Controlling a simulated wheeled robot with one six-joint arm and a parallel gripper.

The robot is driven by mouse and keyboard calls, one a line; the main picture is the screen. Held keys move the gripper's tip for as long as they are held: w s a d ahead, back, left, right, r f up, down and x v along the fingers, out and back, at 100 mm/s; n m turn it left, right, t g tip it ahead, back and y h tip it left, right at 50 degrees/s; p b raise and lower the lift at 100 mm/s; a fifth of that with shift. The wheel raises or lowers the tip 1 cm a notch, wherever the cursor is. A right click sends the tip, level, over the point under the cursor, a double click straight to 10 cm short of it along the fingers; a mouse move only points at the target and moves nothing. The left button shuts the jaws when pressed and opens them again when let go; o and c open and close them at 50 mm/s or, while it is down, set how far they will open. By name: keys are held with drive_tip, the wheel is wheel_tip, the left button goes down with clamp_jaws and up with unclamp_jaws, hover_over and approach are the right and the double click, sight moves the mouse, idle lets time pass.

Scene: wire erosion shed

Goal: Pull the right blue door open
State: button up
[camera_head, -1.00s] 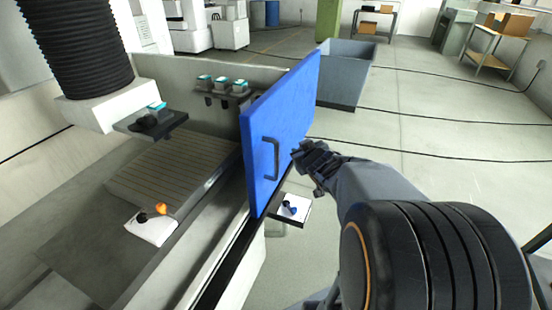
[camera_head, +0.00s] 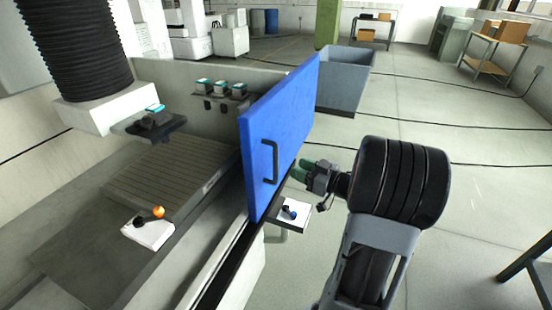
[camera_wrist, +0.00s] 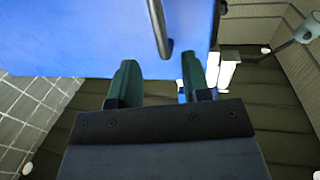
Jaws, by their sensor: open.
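The blue door (camera_head: 283,122) stands upright along the machine's front rail, with a dark bar handle (camera_head: 272,162) on its face. My gripper (camera_head: 304,170) is on the right side of the door, close to it, with green fingers apart and nothing between them. In the wrist view, the fingers (camera_wrist: 158,75) point towards the blue door (camera_wrist: 75,35). The handle (camera_wrist: 160,28) lies ahead of the fingertips, nearer the right finger. Whether a fingertip touches the door or handle I cannot tell.
A small shelf (camera_head: 301,221) with a white pad and a blue-and-black piece sits below my gripper. A grey bin (camera_head: 344,80) stands behind the door. The machine bed (camera_head: 165,175) lies to the left. Open floor is on the right.

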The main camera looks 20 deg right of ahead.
drive_tip(key=x, duration=0.9)
drive_tip(key=shift+a, duration=0.1)
clamp_jaws()
idle(0.4)
